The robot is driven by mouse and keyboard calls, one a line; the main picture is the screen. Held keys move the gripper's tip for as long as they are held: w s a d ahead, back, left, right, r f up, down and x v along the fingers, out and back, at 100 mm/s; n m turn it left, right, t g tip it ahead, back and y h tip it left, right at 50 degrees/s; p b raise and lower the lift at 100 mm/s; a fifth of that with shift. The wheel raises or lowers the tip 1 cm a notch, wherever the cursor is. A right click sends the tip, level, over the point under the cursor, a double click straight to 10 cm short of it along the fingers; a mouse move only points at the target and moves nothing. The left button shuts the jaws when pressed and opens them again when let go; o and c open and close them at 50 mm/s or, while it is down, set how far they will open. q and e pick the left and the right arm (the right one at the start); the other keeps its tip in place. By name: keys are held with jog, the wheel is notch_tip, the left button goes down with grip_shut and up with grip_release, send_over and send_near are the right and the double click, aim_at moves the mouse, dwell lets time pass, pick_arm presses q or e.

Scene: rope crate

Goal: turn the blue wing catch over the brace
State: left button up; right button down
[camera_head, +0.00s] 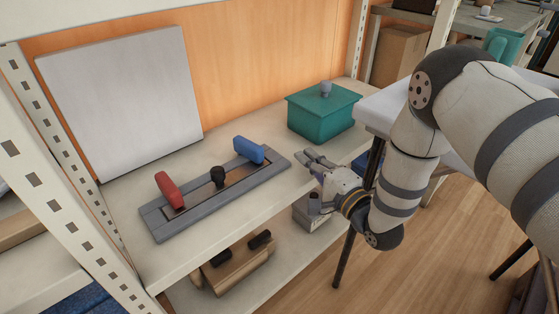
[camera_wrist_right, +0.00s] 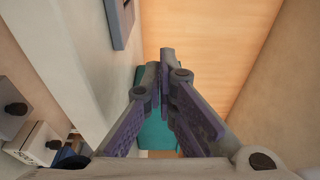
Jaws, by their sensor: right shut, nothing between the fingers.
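The blue wing catch (camera_head: 248,150) sits at the right end of a long grey base plate (camera_head: 159,231) on the shelf, lying crosswise to the plate's length. The brace (camera_head: 236,180) appears to be the brownish strip along the plate, with a black knob (camera_head: 217,175) standing on it. A red wing catch (camera_head: 169,190) sits crosswise near the left end. My right gripper (camera_head: 309,157) is shut and empty, right of the blue catch and apart from it. In the right wrist view its fingers (camera_wrist_right: 160,80) show, and the catches do not. My left gripper is out of view.
A teal lidded box (camera_head: 320,115) stands behind my right gripper; it shows in the wrist view (camera_wrist_right: 157,135). A white panel (camera_head: 125,95) leans at the back left. A perforated post (camera_head: 60,180) stands at left. The shelf between plate and box is clear.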

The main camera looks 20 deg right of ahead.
aim_at(275, 160)
jog(key=w+b, duration=0.1)
jog(key=w, duration=0.2)
jog(key=w+a+b, duration=0.1)
jog(key=w, duration=0.4)
jog(key=shift+w+a+f+b, duration=0.15)
jog(key=shift+w+a+b, duration=0.15)
jog(key=shift+w+b, duration=0.1)
jog(key=a, duration=0.1)
jog(key=s+a, duration=0.1)
jog(key=a, duration=0.1)
jog(key=shift+s+r, duration=0.2)
jog(key=shift+s, duration=0.15)
jog(key=shift+s+a, duration=0.15)
jog(key=shift+a, duration=0.1)
